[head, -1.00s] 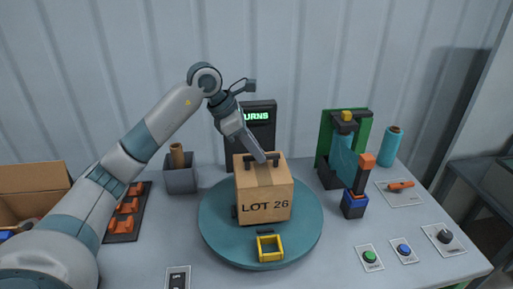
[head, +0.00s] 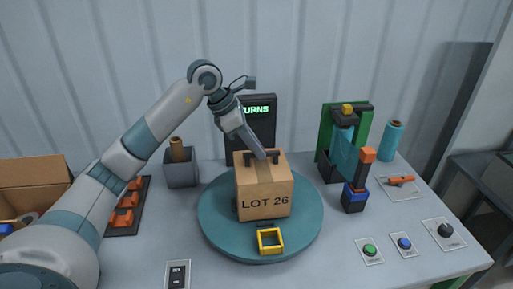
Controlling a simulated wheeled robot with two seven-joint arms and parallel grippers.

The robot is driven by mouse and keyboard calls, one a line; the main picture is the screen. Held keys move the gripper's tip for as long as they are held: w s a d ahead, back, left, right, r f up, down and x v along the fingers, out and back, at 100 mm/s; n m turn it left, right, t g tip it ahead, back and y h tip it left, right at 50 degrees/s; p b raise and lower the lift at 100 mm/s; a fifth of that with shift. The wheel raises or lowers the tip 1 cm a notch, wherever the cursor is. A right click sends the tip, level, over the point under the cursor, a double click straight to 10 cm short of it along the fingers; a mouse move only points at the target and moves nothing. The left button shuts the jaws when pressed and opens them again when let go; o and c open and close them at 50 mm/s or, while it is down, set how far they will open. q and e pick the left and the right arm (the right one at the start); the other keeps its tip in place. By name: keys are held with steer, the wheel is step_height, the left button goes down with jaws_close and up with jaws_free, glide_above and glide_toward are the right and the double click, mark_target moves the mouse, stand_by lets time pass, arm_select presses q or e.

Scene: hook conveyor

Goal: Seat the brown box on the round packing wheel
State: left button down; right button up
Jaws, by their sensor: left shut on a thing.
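The brown box (head: 264,192), marked LOT 26, is upright on or just above the round teal packing wheel (head: 303,220). It has a black handle on top. A small gap under it is too fine to tell. My left gripper (head: 262,154) reaches down from the upper left and is shut on the handle. A yellow square frame (head: 270,241) sits on the wheel in front of the box. My right gripper is not in view.
A dark display (head: 259,118) reading "URNS" stands behind. A green-backed stand (head: 343,150) with a blue-and-orange device is at right. Buttons (head: 370,252) and a knob (head: 444,232) lie front right. A cardboard carton (head: 35,172) and a grey bin (head: 181,170) are at left.

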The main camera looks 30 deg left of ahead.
arm_select(q)
steer(key=shift+f+b, duration=0.3)
steer(key=shift+b, duration=0.55)
stand_by(1.9)
steer(key=c, duration=1.7)
jaws_free()
steer(key=shift+s, duration=0.1)
steer(key=shift+f, duration=0.1)
